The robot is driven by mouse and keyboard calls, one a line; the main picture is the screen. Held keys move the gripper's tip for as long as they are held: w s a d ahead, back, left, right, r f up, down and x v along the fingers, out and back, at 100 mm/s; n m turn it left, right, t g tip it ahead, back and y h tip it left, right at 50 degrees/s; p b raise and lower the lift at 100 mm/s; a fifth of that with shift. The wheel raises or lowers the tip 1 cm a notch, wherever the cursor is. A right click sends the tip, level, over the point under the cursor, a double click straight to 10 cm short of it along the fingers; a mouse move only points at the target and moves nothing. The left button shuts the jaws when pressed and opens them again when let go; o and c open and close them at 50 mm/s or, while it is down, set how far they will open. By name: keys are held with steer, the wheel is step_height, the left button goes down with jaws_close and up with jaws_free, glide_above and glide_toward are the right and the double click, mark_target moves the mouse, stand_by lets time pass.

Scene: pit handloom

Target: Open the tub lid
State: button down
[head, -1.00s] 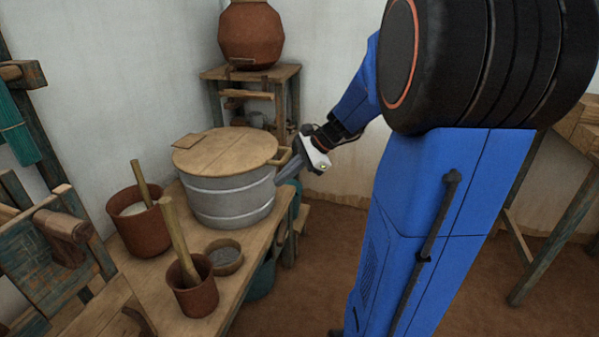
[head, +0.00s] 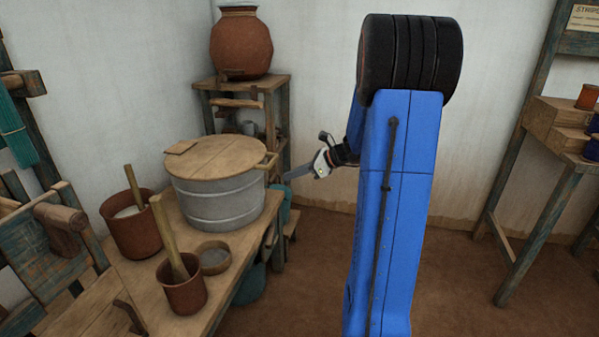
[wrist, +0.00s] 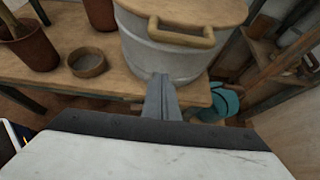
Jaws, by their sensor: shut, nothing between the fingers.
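The tub (head: 225,205) is a grey metal vessel standing on the wooden bench. Its round wooden lid (head: 222,157) lies flat on top and covers the mouth. A handle (head: 268,162) sticks out at the tub's right side near the rim; in the wrist view the handle (wrist: 181,36) is a tan loop just below the lid (wrist: 190,10). My gripper (head: 286,178) is shut and empty, to the right of the tub and a little below the handle. In the wrist view my shut fingers (wrist: 160,82) point toward the tub wall below the handle. I cannot tell whether they touch it.
Brown pots with sticks (head: 130,225) (head: 183,285) and a small bowl (head: 214,258) stand on the bench (head: 140,290) left of and before the tub. A shelf stand (head: 243,84) with a clay jar (head: 240,45) is behind. A teal container (wrist: 220,103) sits low beside the bench.

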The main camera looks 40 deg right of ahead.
steer(key=shift+w+a+r, duration=0.25)
steer(key=shift+w+a, duration=0.25)
steer(key=shift+w, duration=0.1)
steer(key=shift+w+a+r, duration=0.3)
steer(key=shift+w+a, duration=0.2)
steer(key=shift+w, duration=0.15)
steer(key=shift+w+a+r, duration=0.25)
steer(key=shift+w+a, duration=0.25)
steer(key=shift+w, duration=0.1)
